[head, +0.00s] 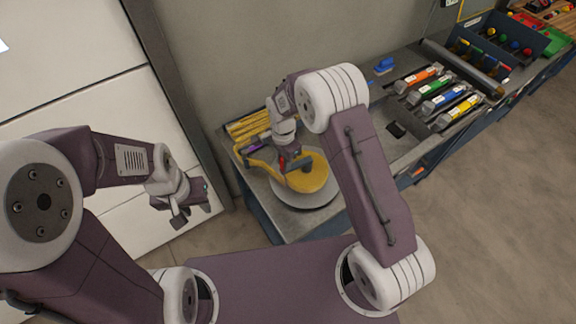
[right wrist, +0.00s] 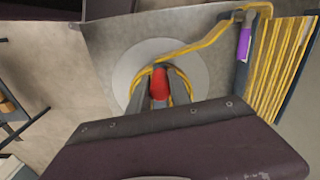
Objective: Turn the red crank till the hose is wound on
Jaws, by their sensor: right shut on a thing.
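The red crank handle (right wrist: 160,84) stands over the reel in the right wrist view; in the head view a bit of red (head: 282,162) shows beside my right gripper (head: 284,164). My right gripper's fingers (right wrist: 159,92) are shut on the handle, one on each side. The yellow hose (right wrist: 205,45) lies around the reel and runs from it to a guide with a purple part (right wrist: 244,42). In the head view, yellow hose covers much of the reel (head: 308,176), above a pale round plate (head: 318,198). My left gripper (head: 192,204) is open and empty, away from the bench.
More yellow hose lies in several parallel runs (right wrist: 285,65) beyond the guide. The grey bench (head: 295,224) stands against a wall. Farther right are a blue brush (head: 384,66), several colour-banded tools (head: 440,98) and a dark bin (head: 500,45). Open floor lies at the right.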

